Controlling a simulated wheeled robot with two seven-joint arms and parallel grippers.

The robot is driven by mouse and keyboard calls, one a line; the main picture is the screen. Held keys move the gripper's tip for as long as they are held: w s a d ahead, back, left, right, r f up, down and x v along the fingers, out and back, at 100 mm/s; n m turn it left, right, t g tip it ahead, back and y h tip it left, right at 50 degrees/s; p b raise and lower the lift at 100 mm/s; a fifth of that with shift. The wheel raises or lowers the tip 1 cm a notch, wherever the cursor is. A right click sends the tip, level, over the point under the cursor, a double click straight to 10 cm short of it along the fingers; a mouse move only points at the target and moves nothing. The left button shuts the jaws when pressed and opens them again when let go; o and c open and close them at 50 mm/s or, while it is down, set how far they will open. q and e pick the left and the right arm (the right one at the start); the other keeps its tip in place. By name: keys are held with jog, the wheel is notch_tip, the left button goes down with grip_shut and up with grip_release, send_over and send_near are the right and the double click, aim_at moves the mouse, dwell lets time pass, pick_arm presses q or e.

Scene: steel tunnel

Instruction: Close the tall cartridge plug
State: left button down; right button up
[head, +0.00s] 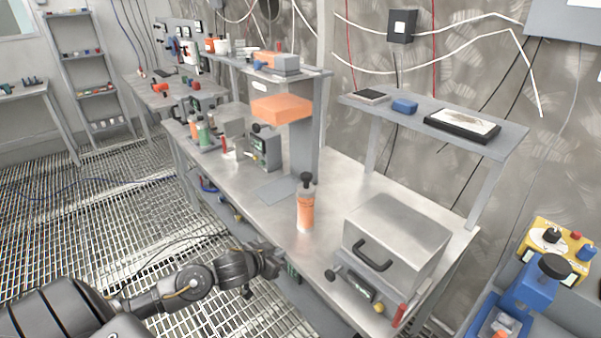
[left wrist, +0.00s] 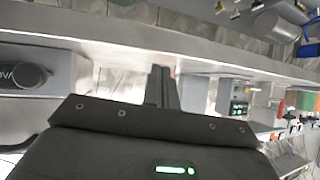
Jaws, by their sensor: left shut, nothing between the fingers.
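The tall cartridge (head: 305,213) stands upright near the front edge of the steel bench. It has an orange body, a pale base and a grey upper part. Its black plug (head: 306,179) sits on top; I cannot tell how far in it is. My left gripper (head: 272,258) is shut and empty. It is low at the bench's front edge, to the left of and nearer than the cartridge, apart from it. Its closed fingers (left wrist: 161,86) show in the left wrist view, where I cannot make out the cartridge. My right gripper is not in view.
A grey metal box (head: 398,240) with a black handle stands right of the cartridge. A press-like stand with an orange head (head: 281,108) is behind it. Green and orange bottles (head: 203,134) are farther left. A raised shelf (head: 490,145) stands at the back right.

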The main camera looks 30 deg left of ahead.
pick_arm(q)
jog(key=w+a+r+m+t+h, duration=0.1)
jog(key=w+a+r+h, duration=0.15)
jog(key=r, duration=1.05)
jog(key=w+a+r+m+t+h, duration=0.1)
jog(key=w+a+r+t+h, duration=0.15)
jog(key=r, duration=1.05)
jog(key=p, duration=0.4)
send_over(301, 190)
jog(key=shift+g+y, duration=0.35)
jog(key=shift+y, duration=0.05)
notch_tip(301, 190, down, 5)
jog(key=shift+r, duration=0.1)
jog(key=shift+a+f, duration=0.15)
jog(key=shift+f, duration=0.85)
